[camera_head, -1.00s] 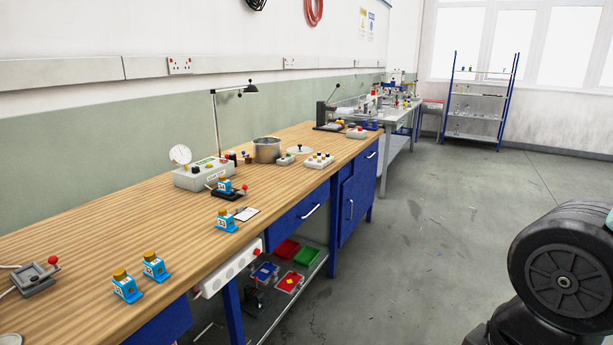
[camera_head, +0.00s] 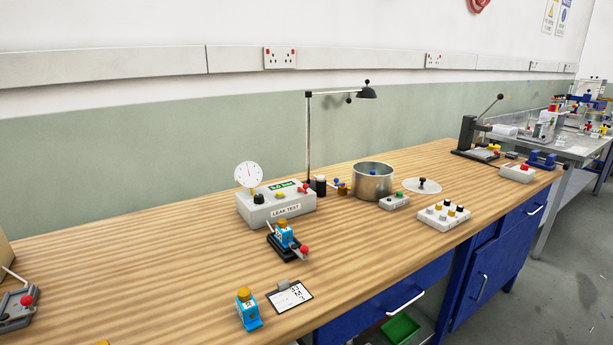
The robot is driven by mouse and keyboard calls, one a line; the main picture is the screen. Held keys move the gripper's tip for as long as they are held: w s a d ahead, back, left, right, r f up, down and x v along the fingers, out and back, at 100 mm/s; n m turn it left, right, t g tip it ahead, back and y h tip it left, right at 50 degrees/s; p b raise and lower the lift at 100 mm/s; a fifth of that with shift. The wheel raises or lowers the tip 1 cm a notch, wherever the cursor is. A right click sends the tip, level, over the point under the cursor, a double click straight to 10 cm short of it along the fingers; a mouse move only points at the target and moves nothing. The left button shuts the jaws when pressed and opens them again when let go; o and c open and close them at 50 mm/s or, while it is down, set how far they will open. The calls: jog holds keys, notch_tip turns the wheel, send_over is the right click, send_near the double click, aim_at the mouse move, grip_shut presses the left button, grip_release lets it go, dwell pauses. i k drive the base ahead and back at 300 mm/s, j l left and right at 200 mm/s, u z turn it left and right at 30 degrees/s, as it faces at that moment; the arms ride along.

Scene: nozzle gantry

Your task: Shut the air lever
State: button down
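No part carries a label that I can read as the air lever. A grey leak test box (camera_head: 277,207) with a round dial gauge (camera_head: 248,175) stands at mid bench. In front of it a dark fixture (camera_head: 283,246) holds a blue, yellow-capped nozzle (camera_head: 284,233). A lever with a red knob (camera_head: 304,250) sticks out at the fixture's right side. Another red-knobbed lever (camera_head: 27,300) sits on a grey device (camera_head: 14,312) at the far left, partly cut off by the picture edge. I cannot tell how far either lever is turned. My gripper is not in view.
A second blue nozzle (camera_head: 248,312) and a clipboard (camera_head: 289,296) lie near the bench's front edge. A lamp (camera_head: 309,140), a metal pot (camera_head: 373,182) and a tray of knobs (camera_head: 443,215) stand further right. A lever press (camera_head: 473,137) is at the far end. Bare wood shows front left.

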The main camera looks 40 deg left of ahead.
aim_at(305, 186)
jog(key=i+l+u, duration=0.1)
jog(key=i+u, duration=0.3)
jog(key=i+l+u, duration=0.15)
jog(key=u, duration=0.3)
jog(key=i+l+u, duration=0.5)
jog(key=u, duration=0.3)
jog(key=i+l+u, duration=0.15)
jog(key=u, duration=0.3)
jog(key=i+l+u, duration=0.25)
jog(key=u, duration=0.15)
jog(key=i+l+u, duration=0.15)
jog(key=u, duration=0.3)
jog(key=l+u, duration=0.4)
